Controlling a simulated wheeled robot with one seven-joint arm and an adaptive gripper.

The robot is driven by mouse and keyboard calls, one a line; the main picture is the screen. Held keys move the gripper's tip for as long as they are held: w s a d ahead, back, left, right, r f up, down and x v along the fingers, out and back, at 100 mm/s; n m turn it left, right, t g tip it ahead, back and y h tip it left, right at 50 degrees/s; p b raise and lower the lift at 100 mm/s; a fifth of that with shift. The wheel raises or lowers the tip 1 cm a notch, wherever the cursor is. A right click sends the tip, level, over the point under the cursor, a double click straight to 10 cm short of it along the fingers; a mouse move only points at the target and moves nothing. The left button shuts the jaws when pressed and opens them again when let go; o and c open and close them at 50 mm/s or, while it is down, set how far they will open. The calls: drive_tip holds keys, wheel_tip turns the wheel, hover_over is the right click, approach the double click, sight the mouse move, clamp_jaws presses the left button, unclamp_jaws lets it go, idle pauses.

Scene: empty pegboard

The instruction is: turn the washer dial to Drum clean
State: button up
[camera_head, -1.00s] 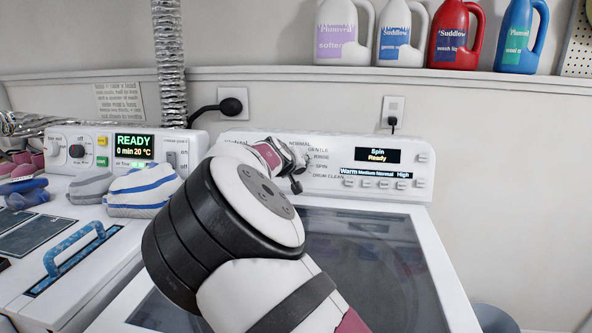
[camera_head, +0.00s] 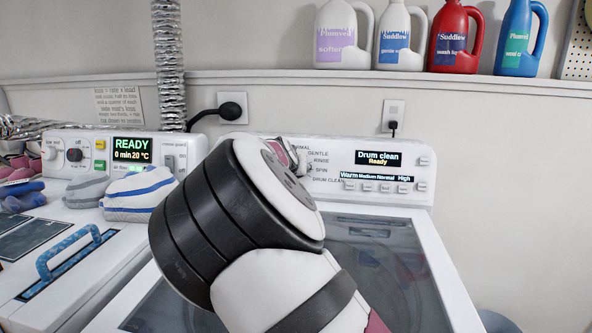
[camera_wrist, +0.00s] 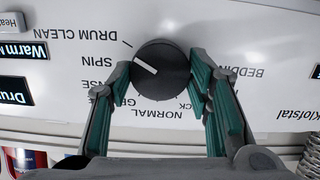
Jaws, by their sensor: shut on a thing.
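The washer dial (camera_wrist: 160,75) is a round black knob with a white pointer line, on the white washer panel. In the wrist view the pointer is aimed up and left, toward the "DRUM CLEAN" label (camera_wrist: 84,34). My gripper (camera_wrist: 160,64) has its green-padded fingers on both sides of the dial and is shut on it. In the head view my arm hides the dial, and only a bit of my gripper shows beside the printed labels. The washer display (camera_head: 379,158) reads "Drum clean" and "Ready".
The washer's dark glass lid (camera_head: 375,255) lies below the panel. A row of buttons (camera_head: 377,187) is right of the dial labels. Detergent bottles (camera_head: 455,40) stand on the shelf above.

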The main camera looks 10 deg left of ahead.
drive_tip(key=o, duration=1.1)
drive_tip(key=shift+f, duration=0.1)
drive_tip(key=shift+o, duration=0.2)
drive_tip(key=v, duration=1.2)
